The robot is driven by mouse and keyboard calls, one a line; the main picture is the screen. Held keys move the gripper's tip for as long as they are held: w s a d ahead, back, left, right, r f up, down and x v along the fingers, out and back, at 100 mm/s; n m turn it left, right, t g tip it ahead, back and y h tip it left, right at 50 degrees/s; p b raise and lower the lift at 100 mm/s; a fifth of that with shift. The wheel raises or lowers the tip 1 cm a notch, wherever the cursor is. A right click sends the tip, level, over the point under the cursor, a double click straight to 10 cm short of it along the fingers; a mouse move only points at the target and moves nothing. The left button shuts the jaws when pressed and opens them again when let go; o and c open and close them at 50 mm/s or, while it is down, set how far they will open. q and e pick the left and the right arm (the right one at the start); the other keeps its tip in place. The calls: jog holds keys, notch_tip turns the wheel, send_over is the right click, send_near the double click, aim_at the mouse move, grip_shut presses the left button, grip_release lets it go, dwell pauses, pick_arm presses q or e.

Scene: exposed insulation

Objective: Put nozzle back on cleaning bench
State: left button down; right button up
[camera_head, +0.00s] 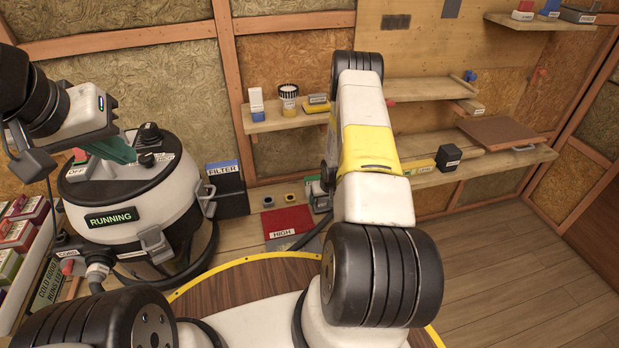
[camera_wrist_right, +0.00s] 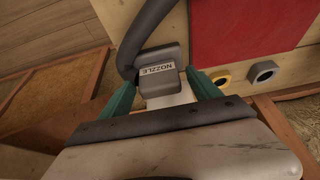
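The grey nozzle (camera_wrist_right: 160,66), labelled NOZZLE, lies between the teal fingers of my right gripper (camera_wrist_right: 160,80) in the right wrist view. The fingertips are close to its two sides; I cannot tell whether they press on it. A dark hose runs from it. In the head view my right arm hides much of this spot. The cleaning bench (camera_head: 240,238) is the wooden surface at the lower middle; its red mat is beside the nozzle. My left gripper (camera_head: 122,150) is over the top of the white vacuum (camera_head: 145,208), seen from the side, its finger gap unclear.
The vacuum display reads RUNNING. A dark FILTER box (camera_head: 226,188) stands right of it. A red mat marked HIGH (camera_head: 288,222) and two small rings (camera_wrist_right: 263,72) are on the bench. Wall shelves (camera_head: 430,88) hold small items. The wooden floor (camera_head: 520,255) at right is clear.

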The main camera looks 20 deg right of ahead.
jog(key=shift+r, duration=0.1)
jog(key=s+a+r, duration=0.2)
jog(key=s+r, duration=0.1)
jog(key=r, duration=1)
jog(key=s+a+r+t, duration=0.1)
jog(key=s+a+r, duration=0.2)
jog(key=r, duration=1)
jog(key=s+a+r, duration=0.2)
jog(key=s+r, duration=0.1)
jog(key=r, duration=1)
jog(key=s+a+r, duration=0.3)
jog(key=s+r, duration=0.2)
jog(key=s, duration=0.2)
jog(key=s+a+r+y, duration=0.1)
jog(key=s+a+r, duration=0.2)
jog(key=s+r, duration=0.2)
jog(key=s+a+r+n+y, duration=0.1)
jog(key=s+a+r, duration=0.2)
jog(key=s, duration=0.7)
notch_tip(320, 180, up, 3)
jog(key=shift+a+f+t, duration=0.1)
jog(key=shift+a+t, duration=0.2)
jog(key=shift+a, duration=0.05)
